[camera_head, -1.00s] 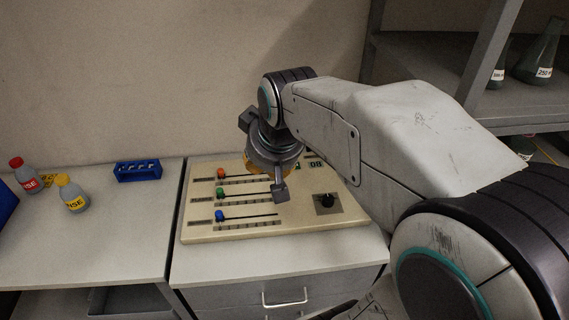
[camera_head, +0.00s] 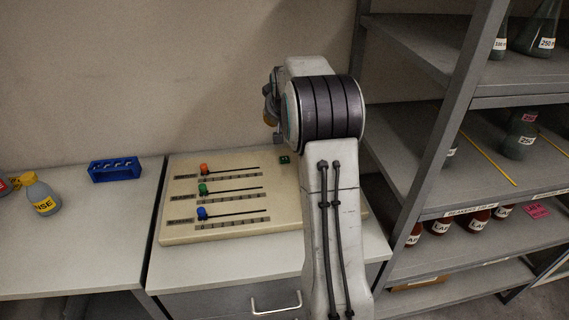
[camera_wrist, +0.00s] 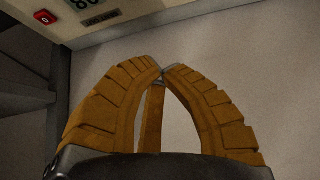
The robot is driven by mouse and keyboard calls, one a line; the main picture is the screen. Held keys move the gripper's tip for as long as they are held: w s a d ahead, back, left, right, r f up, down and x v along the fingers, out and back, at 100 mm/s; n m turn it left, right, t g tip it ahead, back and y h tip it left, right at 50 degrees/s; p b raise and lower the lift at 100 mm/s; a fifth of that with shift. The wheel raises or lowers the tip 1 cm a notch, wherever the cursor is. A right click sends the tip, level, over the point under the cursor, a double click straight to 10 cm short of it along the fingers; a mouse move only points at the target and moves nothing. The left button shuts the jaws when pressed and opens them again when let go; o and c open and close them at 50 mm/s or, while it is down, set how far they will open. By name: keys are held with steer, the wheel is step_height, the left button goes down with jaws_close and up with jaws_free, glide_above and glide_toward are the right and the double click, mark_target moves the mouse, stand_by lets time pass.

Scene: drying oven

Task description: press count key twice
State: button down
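A cream control panel (camera_head: 178,228) lies on the counter, with a small green key (camera_head: 285,159) near its back edge, just left of my arm. I cannot read which key is the count key. In the wrist view, a red key (camera_wrist: 45,17) with a white mark sits on the panel's edge (camera_wrist: 150,18) at upper left, beside a partly cut-off display (camera_wrist: 84,3). My gripper (camera_wrist: 161,72) has its orange fingers closed to a point with nothing between them, apart from the red key.
A blue rack (camera_head: 115,170) and a labelled bottle (camera_head: 42,196) stand on the left counter. Grey shelving (camera_head: 440,130) with bottles and flasks rises at right, close to my arm.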

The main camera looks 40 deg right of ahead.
steer(key=shift+w+d+f, duration=0.3)
steer(key=shift+d+f, duration=0.3)
steer(key=shift+d, duration=0.1)
steer(key=shift+f, duration=0.1)
steer(key=b, duration=0.4)
glide_above(282, 157)
steer(key=shift+f, duration=3.45)
steer(key=shift+f+b, duration=0.85)
steer(key=shift+b, duration=0.2)
steer(key=c, duration=1.9)
jaws_free()
jaws_close()
steer(key=shift+f, duration=0.1)
